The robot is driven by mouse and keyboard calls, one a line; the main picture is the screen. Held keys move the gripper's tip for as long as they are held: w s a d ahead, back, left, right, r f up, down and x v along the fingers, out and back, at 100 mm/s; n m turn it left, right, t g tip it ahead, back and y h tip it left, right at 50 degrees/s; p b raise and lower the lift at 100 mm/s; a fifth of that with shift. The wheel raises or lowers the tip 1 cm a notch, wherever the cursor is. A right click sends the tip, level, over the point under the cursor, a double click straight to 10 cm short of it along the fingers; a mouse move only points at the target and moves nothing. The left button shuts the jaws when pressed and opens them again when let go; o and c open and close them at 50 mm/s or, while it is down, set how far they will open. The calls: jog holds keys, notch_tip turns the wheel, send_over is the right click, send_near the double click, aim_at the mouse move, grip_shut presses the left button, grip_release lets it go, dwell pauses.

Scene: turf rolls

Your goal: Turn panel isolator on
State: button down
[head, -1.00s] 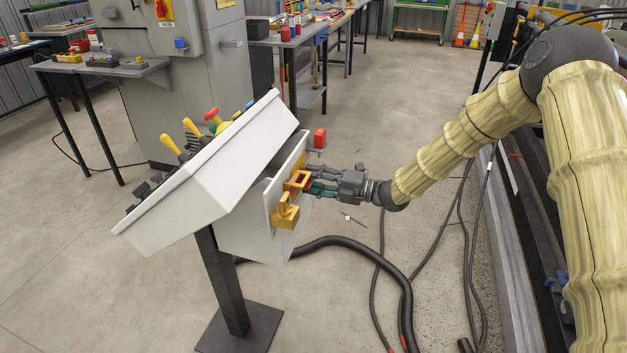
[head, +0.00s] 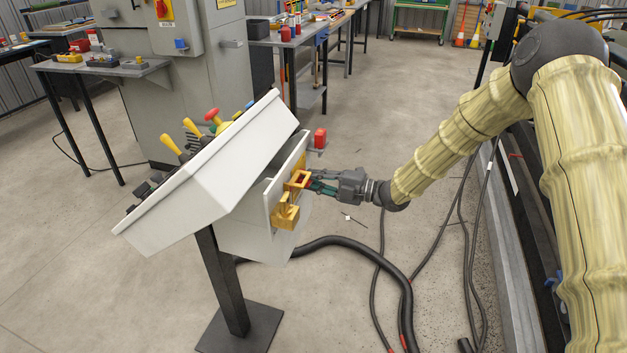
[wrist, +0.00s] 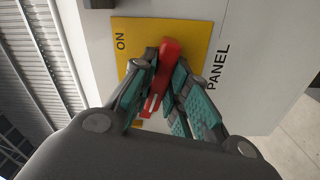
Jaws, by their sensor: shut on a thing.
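The panel isolator has a red handle (wrist: 168,62) on a yellow plate (wrist: 133,42), which the wrist view shows close up. The plate carries the word ON near its upper left, and PANEL is printed beside it. My gripper (wrist: 160,80) is shut on the red handle, with teal-padded fingers on both sides of it. The handle lies tilted in the wrist picture, its lower end partly between the fingers. In the head view my gripper (head: 318,184) reaches the right side of the grey console (head: 205,185); the handle is mostly hidden there.
Yellow bracket-like parts (head: 285,213) stick out of the console side next to my gripper. A red block (head: 319,138) sits just above. Black hoses and cables (head: 375,262) lie on the floor below. A grey cabinet (head: 185,90) and benches stand behind.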

jog(key=shift+m+p, duration=2.2)
jog(key=shift+m, duration=5.4)
jog(key=c, duration=1.4)
grip_release()
jog(key=v, duration=1.2)
